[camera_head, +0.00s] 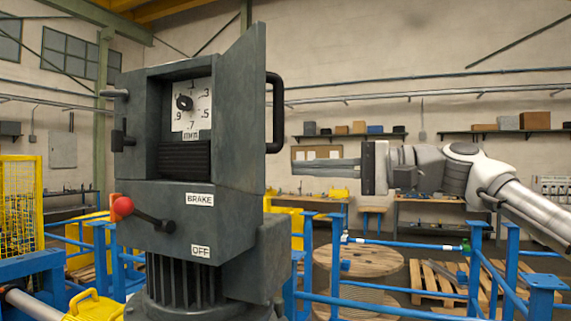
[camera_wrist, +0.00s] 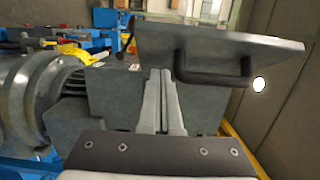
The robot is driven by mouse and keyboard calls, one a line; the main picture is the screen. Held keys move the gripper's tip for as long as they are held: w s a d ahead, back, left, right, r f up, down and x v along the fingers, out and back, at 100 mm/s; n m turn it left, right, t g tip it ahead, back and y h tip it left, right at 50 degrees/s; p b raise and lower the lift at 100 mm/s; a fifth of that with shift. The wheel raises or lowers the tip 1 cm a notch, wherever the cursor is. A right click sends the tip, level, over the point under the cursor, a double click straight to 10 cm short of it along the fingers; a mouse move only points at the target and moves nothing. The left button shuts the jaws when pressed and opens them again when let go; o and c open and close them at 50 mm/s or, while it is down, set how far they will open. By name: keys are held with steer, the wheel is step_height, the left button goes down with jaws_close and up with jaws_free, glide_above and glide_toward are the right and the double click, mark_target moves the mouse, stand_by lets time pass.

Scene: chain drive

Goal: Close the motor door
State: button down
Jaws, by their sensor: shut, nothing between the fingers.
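The motor is a dark grey housing (camera_head: 205,215) with an open front recess holding a numbered dial (camera_head: 192,105). Its motor door (camera_head: 241,110) stands open at the right side of the recess, swung outward. A black bar handle (camera_head: 275,112) is on the door's right-hand outer face. In the wrist view the door (camera_wrist: 220,38) crosses the top, with its handle (camera_wrist: 215,78) below it. My gripper (camera_head: 294,166) is to the right of the door, fingers pointing left. It is shut and empty. In the wrist view its fingertips (camera_wrist: 160,73) lie just left of the handle; contact cannot be told.
A red-knobbed brake lever (camera_head: 124,206) projects from the housing's lower front. Blue railings (camera_head: 335,270) run behind and right of the motor. A wooden cable reel (camera_head: 358,265) and pallets (camera_head: 432,280) stand beyond. The air around my gripper looks free.

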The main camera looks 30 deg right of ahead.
steer(key=a, duration=0.4)
steer(key=shift+w+a, duration=0.15)
steer(key=shift+a, duration=0.05)
stand_by(0.3)
